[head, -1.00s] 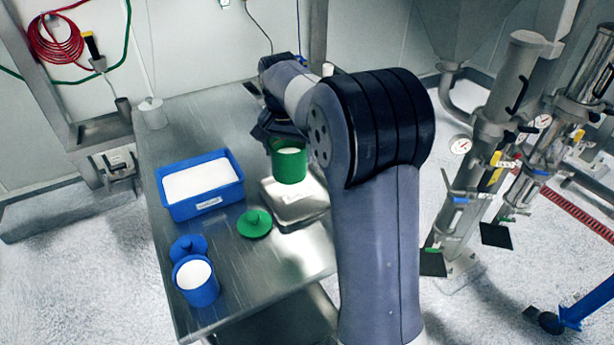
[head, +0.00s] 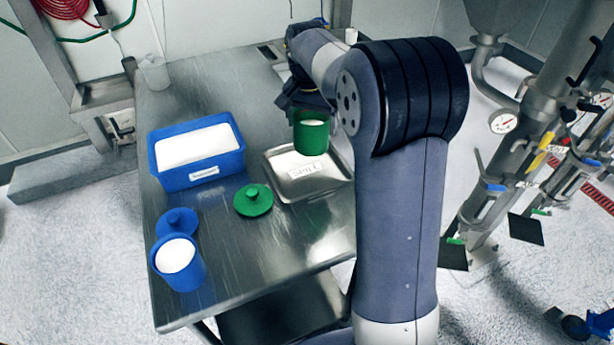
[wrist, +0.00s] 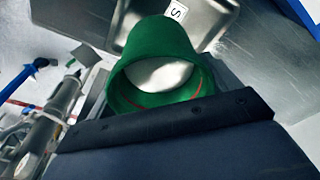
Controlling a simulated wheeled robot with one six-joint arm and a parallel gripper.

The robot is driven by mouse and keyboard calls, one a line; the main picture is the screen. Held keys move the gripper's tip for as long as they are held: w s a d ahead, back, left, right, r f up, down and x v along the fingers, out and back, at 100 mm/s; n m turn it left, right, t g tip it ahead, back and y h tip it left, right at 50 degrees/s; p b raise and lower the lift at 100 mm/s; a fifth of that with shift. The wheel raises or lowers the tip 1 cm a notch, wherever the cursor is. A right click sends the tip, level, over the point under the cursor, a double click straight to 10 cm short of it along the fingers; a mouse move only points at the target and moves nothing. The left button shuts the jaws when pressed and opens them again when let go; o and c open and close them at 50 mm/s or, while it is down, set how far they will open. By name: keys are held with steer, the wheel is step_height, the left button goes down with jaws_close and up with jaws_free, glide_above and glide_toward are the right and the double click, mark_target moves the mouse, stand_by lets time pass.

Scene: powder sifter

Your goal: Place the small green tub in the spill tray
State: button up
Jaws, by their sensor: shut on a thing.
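The small green tub (head: 312,137) holds white powder and has no lid on it. My gripper (head: 300,118) is shut on the tub's rim side and holds it upright, seemingly just above the spill tray. In the wrist view the tub (wrist: 160,50) fills the middle, its mouth and powder facing the camera, with the dark gripper (wrist: 170,122) across its near rim. The spill tray (head: 290,190) is a shallow metal tray with a white label, on the table's right side. Its back right part is hidden by the tub and my arm.
A green lid (head: 253,200) lies on the table left of the tray. A blue bin of white powder (head: 172,180) stands further left. A blue tub (head: 185,275) and blue lid (head: 177,222) are at the front left. A pale container (head: 154,74) stands at the back left.

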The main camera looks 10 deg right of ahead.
glide_above(311, 177)
step_height(311, 177, down, 11)
steer(key=shift+f, duration=0.1)
stand_by(0.4)
steer(key=shift+f, duration=0.2)
steer(key=o, duration=1.1)
steer(key=r, duration=0.4)
steer(key=s+r, duration=0.1)
steer(key=r, duration=0.3)
steer(key=a+r, duration=0.1)
steer(key=r, duration=0.3)
steer(key=shift+s+r, duration=0.15)
steer(key=shift+s, duration=0.05)
